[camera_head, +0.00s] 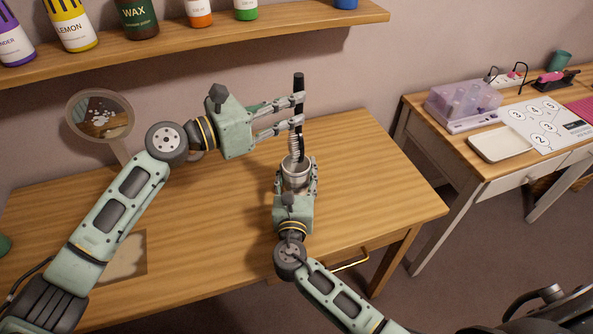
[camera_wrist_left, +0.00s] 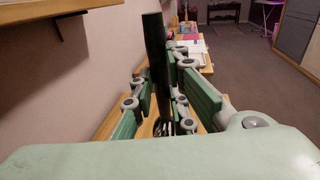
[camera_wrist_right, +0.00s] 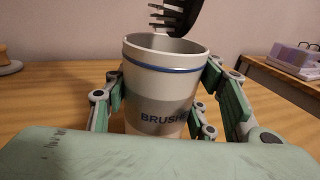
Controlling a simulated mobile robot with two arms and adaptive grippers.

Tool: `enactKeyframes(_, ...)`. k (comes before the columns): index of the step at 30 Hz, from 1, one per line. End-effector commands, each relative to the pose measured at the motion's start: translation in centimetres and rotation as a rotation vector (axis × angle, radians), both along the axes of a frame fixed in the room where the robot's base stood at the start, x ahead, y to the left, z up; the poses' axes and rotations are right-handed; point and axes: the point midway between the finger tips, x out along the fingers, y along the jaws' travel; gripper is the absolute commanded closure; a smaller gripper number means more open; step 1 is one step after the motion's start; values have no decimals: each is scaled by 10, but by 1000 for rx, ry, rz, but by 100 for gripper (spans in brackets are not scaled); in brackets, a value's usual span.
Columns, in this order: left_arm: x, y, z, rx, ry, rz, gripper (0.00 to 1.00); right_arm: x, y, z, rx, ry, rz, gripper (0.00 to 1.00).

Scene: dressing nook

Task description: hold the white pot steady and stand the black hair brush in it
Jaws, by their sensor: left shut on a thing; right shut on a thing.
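The white pot (camera_wrist_right: 165,85), with a blue line under its rim and a grey band reading "BRUSH", stands upright on the wooden table (camera_head: 220,225). My right gripper (camera_head: 297,180) is shut on the pot from the near side; its fingers flank the pot in the right wrist view (camera_wrist_right: 170,100). My left gripper (camera_head: 298,112) is shut on the black hair brush (camera_head: 299,84) and holds it upright over the pot. In the right wrist view the bristles (camera_wrist_right: 172,14) hang over the pot's mouth. In the left wrist view the brush (camera_wrist_left: 155,60) stands between the fingers.
A round mirror (camera_head: 99,115) stands at the table's back left. A shelf (camera_head: 200,38) with several bottles runs above the table. A second table at the right bears a clear purple box (camera_head: 463,104) and a white tray (camera_head: 500,143). The first table's right part is clear.

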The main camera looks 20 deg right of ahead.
Motion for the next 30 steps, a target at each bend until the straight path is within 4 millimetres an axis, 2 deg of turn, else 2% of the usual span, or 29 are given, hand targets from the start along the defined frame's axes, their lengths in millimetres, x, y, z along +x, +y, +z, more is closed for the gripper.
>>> enactKeyframes(15, 0, 0, -36, -3, 3, -1, 100, 0, 0, -1, -1, 1, -1, 79)
enactKeyframes(27, 0, 0, -42, -2, 0, 0, 100, 0, 0, -1, -2, 2, -1, 79)
enactKeyframes(28, 0, 0, -42, -2, 0, 0, 85, 0, 0, -1, -2, 2, -1, 79)
enactKeyframes(30, 0, 0, -42, -2, 0, 0, 79, 0, 0, -1, -2, 2, -1, 79)
